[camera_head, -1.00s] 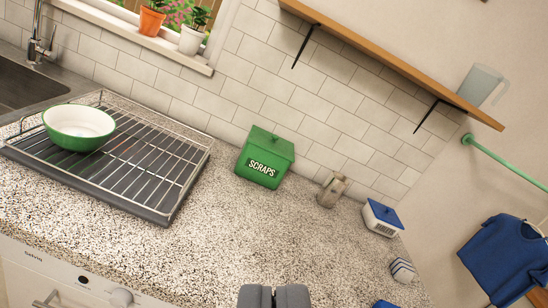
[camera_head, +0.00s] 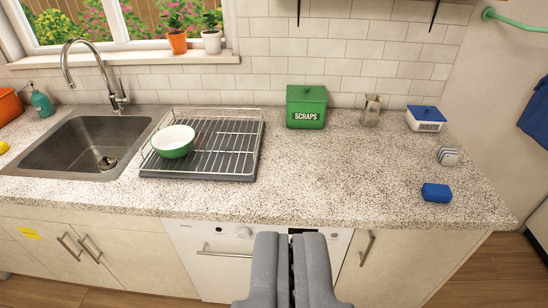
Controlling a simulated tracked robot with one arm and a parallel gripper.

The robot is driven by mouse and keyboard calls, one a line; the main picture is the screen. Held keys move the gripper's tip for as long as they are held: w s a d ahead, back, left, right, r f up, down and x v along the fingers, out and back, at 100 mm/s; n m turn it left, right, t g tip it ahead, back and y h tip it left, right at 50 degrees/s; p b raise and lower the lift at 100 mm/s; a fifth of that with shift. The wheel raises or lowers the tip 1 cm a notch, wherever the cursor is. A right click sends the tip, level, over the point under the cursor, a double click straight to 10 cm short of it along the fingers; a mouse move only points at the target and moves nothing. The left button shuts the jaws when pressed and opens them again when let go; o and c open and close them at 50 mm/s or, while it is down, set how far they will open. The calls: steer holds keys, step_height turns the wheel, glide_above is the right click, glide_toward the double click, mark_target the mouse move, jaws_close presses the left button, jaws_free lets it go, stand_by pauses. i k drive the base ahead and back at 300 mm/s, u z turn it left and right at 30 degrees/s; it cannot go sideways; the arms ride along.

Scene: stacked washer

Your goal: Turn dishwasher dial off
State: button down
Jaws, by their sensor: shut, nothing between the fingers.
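The white dishwasher (camera_head: 205,262) is built in under the counter, with a horizontal bar handle (camera_head: 224,254) on its front. Its round pale dial (camera_head: 244,232) sits on the top panel, just left of my gripper. The dial's setting is too small to read. My gripper (camera_head: 291,238) is at the bottom middle, its grey fingers shut with nothing between them. It appears in front of the right part of the dishwasher panel and hides some of it. I cannot tell how far the fingertips are from the panel.
The speckled counter (camera_head: 330,185) overhangs the dishwasher front. On it stand a dish rack (camera_head: 240,160) with a green bowl (camera_head: 173,141), a green scraps tin (camera_head: 306,107) and a blue block (camera_head: 436,193). A sink (camera_head: 85,140) is at left. Cupboards flank the dishwasher.

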mark_target(244, 232)
steer(key=z, duration=0.6)
steer(key=k, duration=1.25)
steer(key=u, duration=0.6)
steer(key=i, duration=1)
steer(key=z, duration=0.05)
